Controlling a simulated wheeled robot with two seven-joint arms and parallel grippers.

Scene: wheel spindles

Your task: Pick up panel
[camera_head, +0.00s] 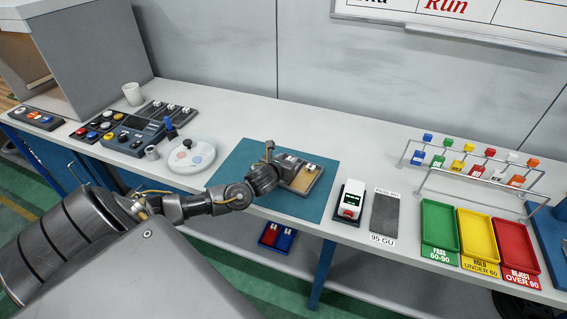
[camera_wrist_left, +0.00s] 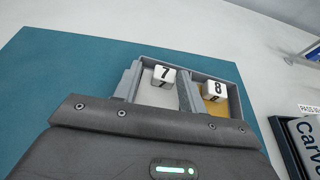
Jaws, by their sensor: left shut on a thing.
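The panel, a grey two-compartment tray (camera_head: 318,169), lies over the teal mat (camera_head: 232,163) in the head view. In the left wrist view the panel (camera_wrist_left: 187,94) shows a pale compartment with a white block marked 7 (camera_wrist_left: 163,76) and a tan compartment with a white block marked 8 (camera_wrist_left: 214,90). My left gripper (camera_head: 270,174) is at the panel's left side and shut on it. My gripper's housing hides the fingertips and the near part of the panel in the wrist view. I cannot tell whether the panel touches the mat. My right gripper is not in view.
A white and red device (camera_head: 351,202) and a grey plate (camera_head: 385,212) stand right of the mat. Green (camera_head: 439,228), yellow (camera_head: 478,238) and red (camera_head: 515,250) trays and a wire rack (camera_head: 470,176) are farther right. A round white dial plate (camera_head: 191,157) and control panels stand left.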

